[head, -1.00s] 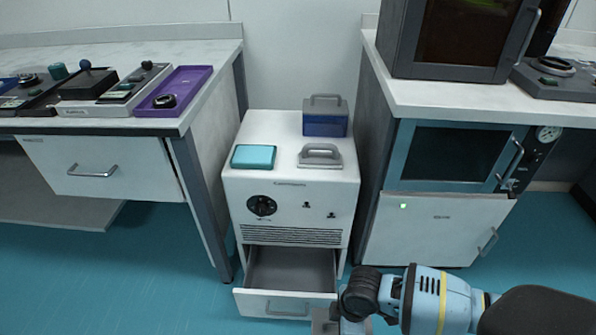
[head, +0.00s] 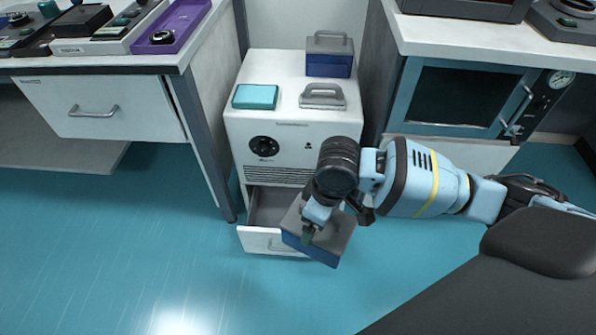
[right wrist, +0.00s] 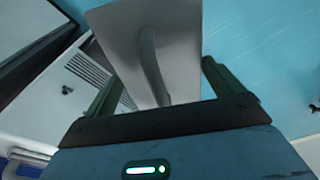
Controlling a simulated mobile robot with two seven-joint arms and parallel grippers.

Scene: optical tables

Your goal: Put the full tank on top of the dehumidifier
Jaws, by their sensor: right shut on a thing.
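The dehumidifier (head: 235,133) is a white cabinet between two tables, with a dial and a vent on its front. A tank (head: 312,251) with a blue body and grey lid is held tilted in front of it, partly over the open drawer. My right gripper (head: 311,230) is shut on this tank's handle. The right wrist view shows the grey lid and handle (right wrist: 150,68) between my fingers. Another blue tank with a grey lid (head: 329,62) stands at the back right of the dehumidifier's top. My left gripper is not in view.
A teal box (head: 255,96) and a grey handled lid (head: 322,96) also lie on the dehumidifier's top. Its lower drawer (head: 256,239) is pulled out. Tables with instruments flank it closely, including a purple tray (head: 181,25) at left. The floor in front is clear.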

